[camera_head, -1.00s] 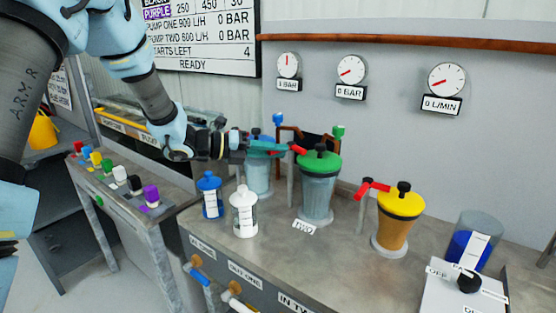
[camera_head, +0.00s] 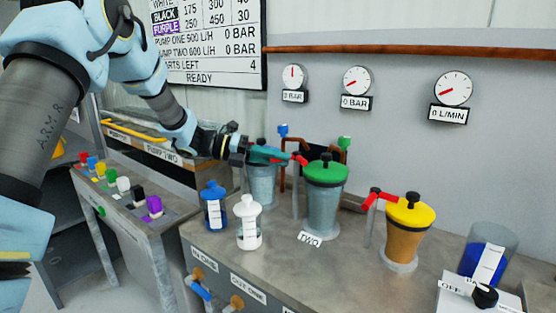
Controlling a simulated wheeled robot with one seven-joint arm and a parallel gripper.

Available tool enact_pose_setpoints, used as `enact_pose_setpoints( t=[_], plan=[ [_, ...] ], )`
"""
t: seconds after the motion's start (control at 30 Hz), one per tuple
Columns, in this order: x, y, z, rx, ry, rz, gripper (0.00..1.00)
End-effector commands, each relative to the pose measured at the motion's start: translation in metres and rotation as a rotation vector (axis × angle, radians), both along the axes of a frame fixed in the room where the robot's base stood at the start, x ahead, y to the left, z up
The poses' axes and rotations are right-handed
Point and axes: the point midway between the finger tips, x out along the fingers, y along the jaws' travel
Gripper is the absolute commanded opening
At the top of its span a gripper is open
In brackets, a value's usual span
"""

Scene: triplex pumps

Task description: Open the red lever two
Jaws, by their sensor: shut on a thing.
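My gripper (camera_head: 284,157), with teal fingers, reaches in from the left above the blue-lidded vessel. It is shut on the near end of this red lever, and the fingers hide part of it. A second red lever (camera_head: 377,195) stands on a post beside the yellow-lidded vessel (camera_head: 404,235), clear of my gripper.
A blue bottle (camera_head: 213,207) and a white bottle (camera_head: 249,222) stand on the bench below my arm. Copper pipes with blue and green knobs rise behind the vessels. A blue-filled beaker (camera_head: 488,254) stands at the right.

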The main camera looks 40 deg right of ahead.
Motion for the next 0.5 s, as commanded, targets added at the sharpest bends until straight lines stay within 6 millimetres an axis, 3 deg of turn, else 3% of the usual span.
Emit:
enact_pose_setpoints(
  t=[0.03, 0.3, 0.5],
  plan=[
    [0.0006, 0.0004, -0.0009, 0.002, -0.001, 0.001, 0.21],
    [0.0003, 0.0001, -0.0003, 0.0, 0.0, 0.001, 0.5],
    [0.0001, 0.0001, -0.0001, 0.0, 0.0, 0.001, 0.5]
  ],
)
